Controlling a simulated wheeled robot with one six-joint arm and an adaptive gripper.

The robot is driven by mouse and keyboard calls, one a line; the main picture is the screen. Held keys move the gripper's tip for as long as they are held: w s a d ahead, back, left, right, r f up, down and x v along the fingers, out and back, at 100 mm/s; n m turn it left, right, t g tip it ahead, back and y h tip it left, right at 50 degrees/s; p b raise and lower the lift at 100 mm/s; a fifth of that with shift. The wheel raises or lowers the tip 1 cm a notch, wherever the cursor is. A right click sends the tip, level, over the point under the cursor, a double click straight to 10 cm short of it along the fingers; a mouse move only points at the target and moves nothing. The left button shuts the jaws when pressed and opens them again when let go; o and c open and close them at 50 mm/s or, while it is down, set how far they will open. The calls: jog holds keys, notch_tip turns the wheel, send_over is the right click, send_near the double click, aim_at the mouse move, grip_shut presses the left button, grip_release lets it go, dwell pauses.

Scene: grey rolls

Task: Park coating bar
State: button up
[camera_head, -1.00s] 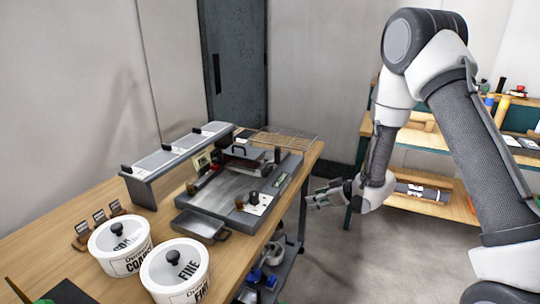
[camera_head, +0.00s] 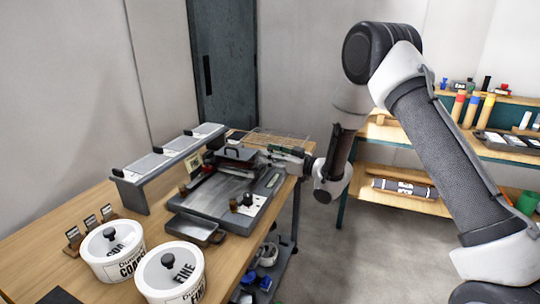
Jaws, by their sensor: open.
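A flat grey coating machine (camera_head: 208,198) sits on the wooden table. Across its far part lies a dark bar-like carriage (camera_head: 236,155) with a small black handle on top; I take this to be the coating bar. My gripper (camera_head: 272,157) reaches in from the right over the table's right edge, its fingers pointing left at the right end of the carriage. Its jaws are open. The fingertips are small and overlap the carriage end, so I cannot tell whether they touch it.
A raised grey shelf with black-handled plates (camera_head: 165,158) stands behind the machine. A small grey tray (camera_head: 193,229) is at its front. White COARSE (camera_head: 112,253) and FINE (camera_head: 170,275) pots stand front left. A wire rack (camera_head: 275,139) lies behind. Shelves (camera_head: 400,150) stand right.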

jog(key=shift+a, duration=0.1)
grip_shut()
jog(key=shift+w, duration=0.15)
jog(key=w+d, duration=0.2)
jog(key=w, duration=0.5)
jog(key=w+d, duration=0.3)
jog(key=w, duration=0.4)
jog(key=shift+w+d, duration=0.3)
jog(key=shift+w, duration=0.05)
jog(key=shift+r, duration=0.1)
grip_release()
jog(key=shift+w, duration=0.15)
